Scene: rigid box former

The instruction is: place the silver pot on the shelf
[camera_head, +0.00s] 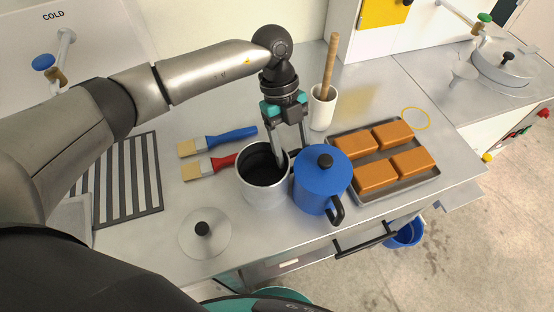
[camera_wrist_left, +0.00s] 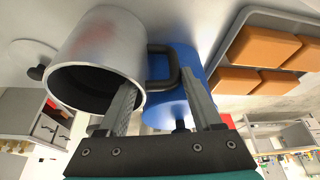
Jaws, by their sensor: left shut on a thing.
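The silver pot (camera_head: 262,192) stands open and upright on the steel counter, with its lid off. In the left wrist view the silver pot (camera_wrist_left: 105,40) shows its dark inside and a black handle (camera_wrist_left: 172,66) on the side facing the blue pot. My left gripper (camera_head: 290,154) points down at the pot's right side and is shut on it. One finger overlaps the pot's rim and the other is on the handle side; the exact contact is hard to see. The silver lid (camera_head: 205,235) with a black knob lies apart on the counter. I cannot make out the shelf for certain. My right gripper is out of view.
The blue lidded pot (camera_head: 318,185) stands close on the right. A tray (camera_head: 394,188) of orange loaves is beyond it. Two brushes (camera_head: 217,140) lie behind left, near a slatted grate (camera_head: 120,185). A white cup (camera_head: 321,110) holds a wooden stick.

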